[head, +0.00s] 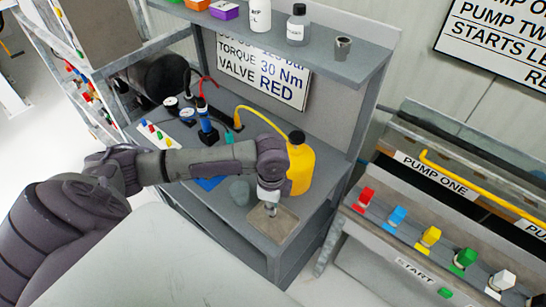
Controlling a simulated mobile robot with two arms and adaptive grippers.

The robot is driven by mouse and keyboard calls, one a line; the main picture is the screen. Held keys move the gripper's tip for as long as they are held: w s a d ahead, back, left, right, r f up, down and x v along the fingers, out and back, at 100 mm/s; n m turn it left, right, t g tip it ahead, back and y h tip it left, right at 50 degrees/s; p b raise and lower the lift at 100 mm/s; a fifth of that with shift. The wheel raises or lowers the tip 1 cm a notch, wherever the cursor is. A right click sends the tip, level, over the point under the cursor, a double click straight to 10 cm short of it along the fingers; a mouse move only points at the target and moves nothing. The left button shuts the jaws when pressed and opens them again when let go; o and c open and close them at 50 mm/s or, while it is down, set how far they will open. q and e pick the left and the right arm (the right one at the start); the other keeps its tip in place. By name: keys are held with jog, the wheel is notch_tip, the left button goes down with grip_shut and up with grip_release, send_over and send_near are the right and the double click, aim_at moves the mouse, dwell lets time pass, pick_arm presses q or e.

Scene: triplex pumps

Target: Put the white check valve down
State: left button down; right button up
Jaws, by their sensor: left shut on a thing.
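My left gripper (271,211) points down over a shallow tan tray (284,231) at the front right of the grey workbench (257,233). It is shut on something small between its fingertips. The held thing is mostly hidden, and I cannot make out its colour or whether it touches the tray. A white-topped valve (500,281) sits at the right end of a row on the pump one unit. My right gripper is not in view.
A yellow bottle (300,166) stands just behind my left gripper, and a grey round cup (239,192) is left of it. Red (365,197), blue (395,217), yellow (429,237) and green (463,259) valves line the pump unit. A shelf (325,62) overhangs the bench.

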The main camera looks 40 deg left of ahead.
pick_arm(q)
jog(key=shift+w+f, duration=0.15)
jog(key=shift+w, duration=0.05)
notch_tip(320, 180, down, 3)
jog(key=shift+f+p, duration=0.1)
jog(key=shift+p, duration=0.3)
jog(key=shift+f, duration=0.4)
jog(key=c, duration=1.1)
grip_release()
jog(key=shift+c, duration=0.2)
